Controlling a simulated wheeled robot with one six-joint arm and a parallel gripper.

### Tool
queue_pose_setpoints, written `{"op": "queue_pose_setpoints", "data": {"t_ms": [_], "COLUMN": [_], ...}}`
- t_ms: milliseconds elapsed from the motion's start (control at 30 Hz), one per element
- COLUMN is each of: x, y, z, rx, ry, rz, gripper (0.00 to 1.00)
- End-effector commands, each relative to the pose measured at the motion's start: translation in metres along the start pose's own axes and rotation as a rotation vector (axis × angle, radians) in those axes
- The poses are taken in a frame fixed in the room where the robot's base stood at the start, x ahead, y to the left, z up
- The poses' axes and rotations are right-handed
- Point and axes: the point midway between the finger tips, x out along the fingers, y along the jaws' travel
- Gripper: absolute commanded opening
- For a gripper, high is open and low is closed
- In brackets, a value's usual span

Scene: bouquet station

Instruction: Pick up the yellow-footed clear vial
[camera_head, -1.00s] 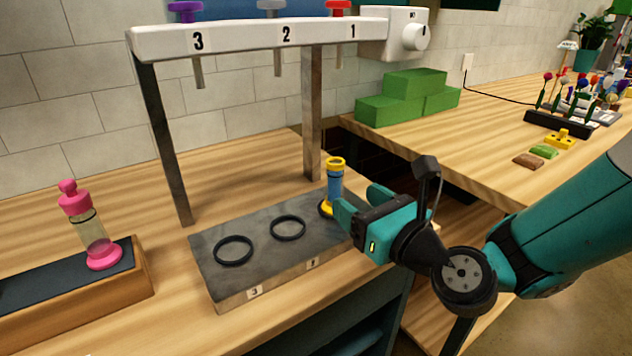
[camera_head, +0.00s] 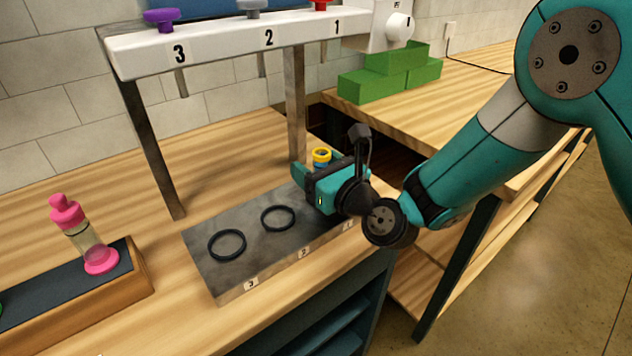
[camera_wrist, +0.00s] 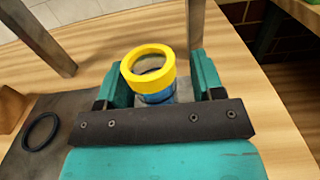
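The yellow-footed clear vial stands upright at station 1 of the grey base plate, with blue contents. Its yellow top ring shows in the head view (camera_head: 321,156) and in the wrist view (camera_wrist: 148,63); its foot is hidden behind my gripper. My gripper (camera_head: 308,172) is low over the plate, with the vial between its fingers. In the wrist view my gripper (camera_wrist: 160,60) has one teal finger on each side of the vial, and a gap shows at the right finger. It is open, not clamped.
The grey plate (camera_head: 214,276) has two empty black rings (camera_head: 227,243). A white numbered frame (camera_head: 220,45) stands over it on metal posts. A pink-capped vial (camera_head: 85,236) stands in a wooden tray (camera_head: 120,286) at left. Green blocks (camera_head: 385,78) lie behind.

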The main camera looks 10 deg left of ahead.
Motion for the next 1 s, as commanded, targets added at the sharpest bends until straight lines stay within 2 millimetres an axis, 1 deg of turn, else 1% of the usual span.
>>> {"op": "queue_pose_setpoints", "data": {"t_ms": [33, 67, 100, 167, 200, 233, 267, 467, 567, 667, 800, 900, 1000], "x": [0.000, 0.000, 0.000, 0.000, 0.000, 0.000, 0.000, 0.001, 0.002, 0.002, 0.002, 0.002, 0.001], "y": [0.000, 0.000, 0.000, 0.000, 0.000, 0.001, 0.001, 0.002, 0.003, 0.003, 0.003, 0.003, 0.003], "z": [0.000, 0.000, 0.000, 0.000, 0.000, 0.000, 0.000, 0.002, 0.009, 0.026, 0.057, 0.076, 0.090], "rx": [0.000, 0.000, 0.000, 0.000, 0.000, 0.000, 0.000, 0.001, 0.000, -0.002, -0.002, -0.002, -0.001], "ry": [0.000, 0.000, 0.000, 0.000, 0.000, 0.000, 0.000, -0.003, -0.004, -0.006, -0.008, -0.007, -0.005], "rz": [0.000, 0.000, 0.000, 0.000, 0.001, 0.001, 0.001, 0.003, 0.005, 0.006, 0.005, 0.005, 0.005], "gripper": [0.50, 0.43, 0.34, 0.20, 0.11, 0.04, 0.00, 0.00, 0.00, 0.00, 0.00, 0.00, 0.00]}}
